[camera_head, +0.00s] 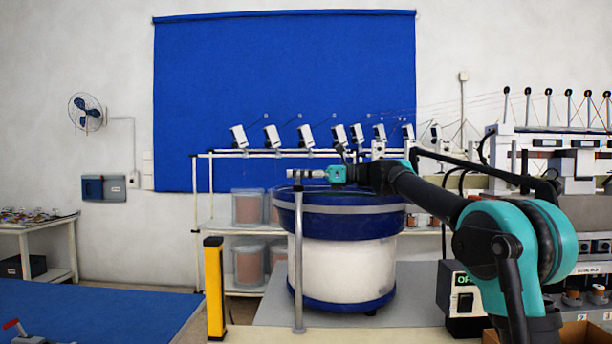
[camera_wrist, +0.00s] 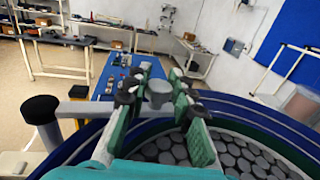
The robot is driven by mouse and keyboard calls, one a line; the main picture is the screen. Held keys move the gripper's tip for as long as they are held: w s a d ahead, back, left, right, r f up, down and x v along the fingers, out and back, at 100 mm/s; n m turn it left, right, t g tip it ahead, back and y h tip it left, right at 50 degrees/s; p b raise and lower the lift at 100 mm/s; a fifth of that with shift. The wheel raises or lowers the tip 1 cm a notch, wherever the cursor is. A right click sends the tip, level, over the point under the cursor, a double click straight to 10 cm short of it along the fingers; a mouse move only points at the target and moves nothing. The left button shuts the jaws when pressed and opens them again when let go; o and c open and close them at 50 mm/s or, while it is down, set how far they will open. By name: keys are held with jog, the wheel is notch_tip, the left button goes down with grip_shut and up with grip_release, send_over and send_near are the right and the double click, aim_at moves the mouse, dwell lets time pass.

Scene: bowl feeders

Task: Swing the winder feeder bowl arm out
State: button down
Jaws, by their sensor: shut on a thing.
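The winder feeder bowl (camera_head: 345,204) is a blue-rimmed drum with a white body and a blue foot. A grey post (camera_head: 298,260) stands at its near left side, with a short grey bar, the bowl arm (camera_head: 305,174), at its top. In the wrist view the bowl arm (camera_wrist: 85,108) runs from the black-capped post (camera_wrist: 42,118) to my gripper. My gripper (camera_head: 328,174) is above the bowl's rim. In the wrist view my gripper (camera_wrist: 160,98) is shut on the arm's grey knob (camera_wrist: 158,91), between its green-padded fingers. The knob's lower part is hidden.
Grey discs (camera_wrist: 230,155) lie in the bowl. A yellow post (camera_head: 214,288) stands left of the bowl, and a control box (camera_head: 463,297) with a green display stands right. A blue-topped table (camera_head: 90,305) is at left. Spool racks (camera_head: 250,222) stand behind the bowl.

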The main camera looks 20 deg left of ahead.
jog(key=shift+s+a+n+g+h, duration=0.25)
jog(key=shift+a+n+g, duration=0.35)
jog(key=shift+g, duration=0.3)
jog(key=shift+s+a+n+g+h, duration=0.15)
jog(key=shift+s+a+n+g, duration=0.15)
jog(key=shift+a+n+g, duration=0.45)
jog(key=shift+d+g, duration=0.2)
jog(key=shift+g, duration=0.15)
jog(key=c, duration=1.3)
grip_release()
jog(key=shift+o, duration=0.2)
jog(key=v, duration=1.2)
